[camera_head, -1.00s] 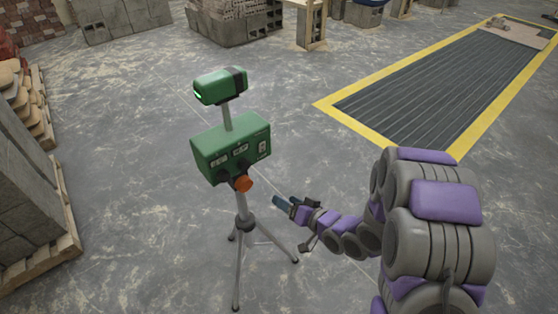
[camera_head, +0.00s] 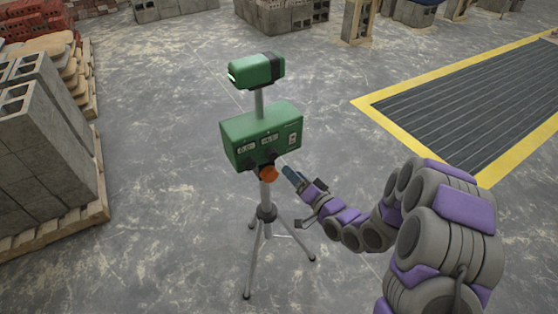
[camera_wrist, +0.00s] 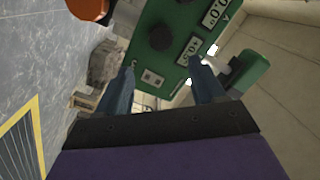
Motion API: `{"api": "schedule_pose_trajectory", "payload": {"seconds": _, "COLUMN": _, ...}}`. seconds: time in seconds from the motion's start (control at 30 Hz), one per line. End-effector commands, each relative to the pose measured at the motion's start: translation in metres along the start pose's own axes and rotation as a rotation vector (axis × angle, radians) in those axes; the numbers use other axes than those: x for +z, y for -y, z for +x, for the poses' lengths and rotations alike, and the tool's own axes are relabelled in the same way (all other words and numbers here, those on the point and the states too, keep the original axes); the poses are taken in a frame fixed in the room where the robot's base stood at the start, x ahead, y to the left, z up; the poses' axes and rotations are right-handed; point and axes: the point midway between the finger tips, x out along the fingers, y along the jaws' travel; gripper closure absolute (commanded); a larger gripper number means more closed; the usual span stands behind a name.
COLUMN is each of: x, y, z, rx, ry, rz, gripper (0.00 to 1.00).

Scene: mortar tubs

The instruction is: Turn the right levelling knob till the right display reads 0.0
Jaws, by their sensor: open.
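A green levelling box (camera_head: 250,132) stands on a grey tripod and has two small displays. The right display (camera_head: 269,138) is too small to read here. It also shows in the wrist view (camera_wrist: 188,48), turned round, with digits I cannot read surely. The left display (camera_wrist: 217,12) seems to read 0.0. The dark right knob (camera_wrist: 162,36) sits near the right display, ahead of my fingers. My gripper (camera_head: 288,172) is open and empty, just right of the orange knob, apart from the box.
A green instrument head (camera_head: 256,71) sits on a post above the box. Tripod legs (camera_head: 250,265) spread below. Concrete blocks (camera_head: 45,130) on a pallet stand at left. A yellow-edged grating (camera_head: 470,110) lies at right. Open floor surrounds the tripod.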

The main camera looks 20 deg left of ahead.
Motion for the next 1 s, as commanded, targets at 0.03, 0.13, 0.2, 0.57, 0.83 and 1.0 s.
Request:
{"api": "schedule_pose_trajectory", "payload": {"seconds": 0.03, "x": 0.002, "y": 0.000, "z": 0.009, "rx": -0.003, "ry": 0.001, "rz": 0.000, "gripper": 0.32}}
{"api": "schedule_pose_trajectory", "payload": {"seconds": 0.13, "x": 0.002, "y": 0.000, "z": 0.026, "rx": -0.004, "ry": 0.003, "rz": -0.004, "gripper": 0.32}}
{"api": "schedule_pose_trajectory", "payload": {"seconds": 0.2, "x": 0.001, "y": 0.001, "z": 0.037, "rx": -0.004, "ry": -0.001, "rz": -0.002, "gripper": 0.32}}
{"api": "schedule_pose_trajectory", "payload": {"seconds": 0.57, "x": -0.001, "y": 0.000, "z": 0.080, "rx": -0.002, "ry": 0.000, "rz": 0.000, "gripper": 0.32}}
{"api": "schedule_pose_trajectory", "payload": {"seconds": 0.83, "x": 0.000, "y": 0.000, "z": 0.090, "rx": 0.002, "ry": 0.002, "rz": -0.001, "gripper": 0.32}}
{"api": "schedule_pose_trajectory", "payload": {"seconds": 1.0, "x": 0.001, "y": 0.000, "z": 0.090, "rx": 0.002, "ry": 0.002, "rz": -0.001, "gripper": 0.32}}
